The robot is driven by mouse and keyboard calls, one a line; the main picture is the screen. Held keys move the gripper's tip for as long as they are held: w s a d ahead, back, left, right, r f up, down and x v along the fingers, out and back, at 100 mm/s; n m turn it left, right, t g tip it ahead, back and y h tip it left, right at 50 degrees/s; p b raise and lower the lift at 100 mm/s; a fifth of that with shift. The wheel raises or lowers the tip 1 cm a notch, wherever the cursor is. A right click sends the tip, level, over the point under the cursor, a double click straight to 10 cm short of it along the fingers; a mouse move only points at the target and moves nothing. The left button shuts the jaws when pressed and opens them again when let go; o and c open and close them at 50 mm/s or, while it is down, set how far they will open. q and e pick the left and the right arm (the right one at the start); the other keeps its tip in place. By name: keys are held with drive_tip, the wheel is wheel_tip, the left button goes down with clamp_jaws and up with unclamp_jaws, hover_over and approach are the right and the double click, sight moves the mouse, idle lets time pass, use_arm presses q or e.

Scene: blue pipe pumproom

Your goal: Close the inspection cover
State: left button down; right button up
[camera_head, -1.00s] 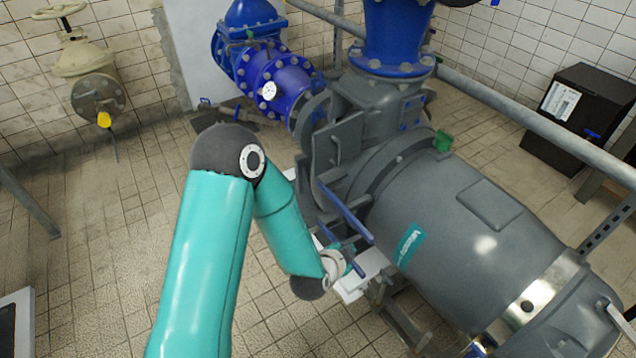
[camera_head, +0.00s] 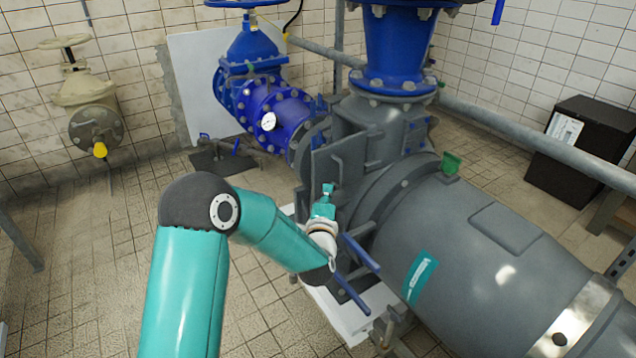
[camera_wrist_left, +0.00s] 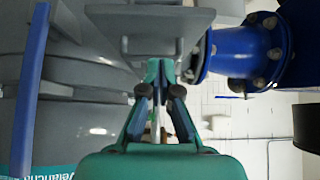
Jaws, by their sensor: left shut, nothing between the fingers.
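The inspection cover (camera_head: 325,165) is a grey plate with a bar handle, standing out at an angle from the side of the grey pump housing (camera_head: 372,135). My left gripper (camera_head: 327,189) is shut and empty, fingers pointing up just in front of the cover's lower part. In the left wrist view the cover (camera_wrist_left: 150,18) and its handle (camera_wrist_left: 150,52) lie just beyond the shut fingertips (camera_wrist_left: 160,66). I cannot tell whether the fingertips touch it. My right gripper is not in view.
Two blue bars (camera_head: 359,252) stick out beside my left wrist, near the pump body (camera_head: 480,235). A blue valve (camera_head: 262,95) and pipe stand behind. A grey rail (camera_head: 490,118) crosses behind the pump.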

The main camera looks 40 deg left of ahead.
sight(320, 172)
use_arm(q)
drive_tip(key=w+a, duration=0.2)
drive_tip(key=a, duration=0.1)
drive_tip(key=shift+w+a, duration=0.45)
drive_tip(key=shift+a, duration=0.45)
